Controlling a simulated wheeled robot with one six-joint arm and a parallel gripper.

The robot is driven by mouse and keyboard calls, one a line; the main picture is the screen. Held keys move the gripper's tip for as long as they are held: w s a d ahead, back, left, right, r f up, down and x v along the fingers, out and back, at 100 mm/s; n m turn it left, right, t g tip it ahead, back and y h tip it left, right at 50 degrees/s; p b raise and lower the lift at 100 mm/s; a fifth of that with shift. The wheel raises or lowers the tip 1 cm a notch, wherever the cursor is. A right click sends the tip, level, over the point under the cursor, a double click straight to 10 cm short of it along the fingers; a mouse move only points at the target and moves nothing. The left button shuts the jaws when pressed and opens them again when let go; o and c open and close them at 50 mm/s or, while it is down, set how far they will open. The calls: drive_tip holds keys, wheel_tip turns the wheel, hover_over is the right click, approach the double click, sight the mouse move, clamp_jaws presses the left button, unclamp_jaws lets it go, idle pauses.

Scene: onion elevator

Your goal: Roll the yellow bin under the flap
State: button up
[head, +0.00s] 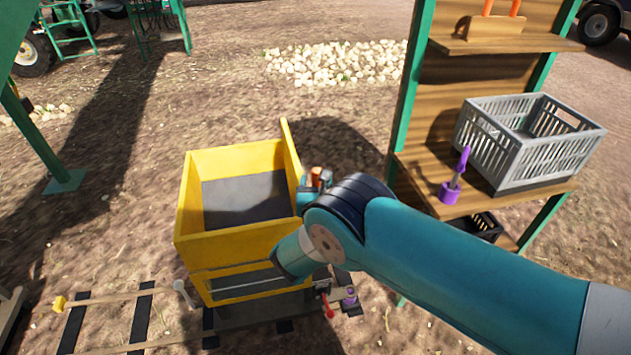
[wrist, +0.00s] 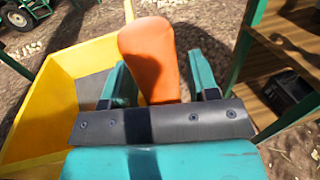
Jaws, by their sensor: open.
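The yellow bin (head: 237,243) is open-topped with a dark grey inside, and it stands over the rails (head: 110,297) in the head view. Its yellow wall also fills the left of the wrist view (wrist: 45,95). My gripper (head: 316,180) is at the bin's right side, near its upper edge. In the wrist view my gripper (wrist: 160,75) is open, with its teal fingers apart. An orange handle-like piece (wrist: 150,60) stands between the fingers, with a gap on the right; I cannot tell whether it touches the left finger. I cannot make out a flap.
A wooden shelf with green posts (head: 408,90) stands to the right, holding a grey crate (head: 545,158) and a purple tool (head: 452,190). A red lever (head: 328,308) is low beside the bin. A green leg (head: 65,181) stands at left. White stones (head: 335,62) lie behind.

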drive_tip(key=shift+d, duration=0.15)
drive_tip(key=shift+c, duration=1.3)
clamp_jaws()
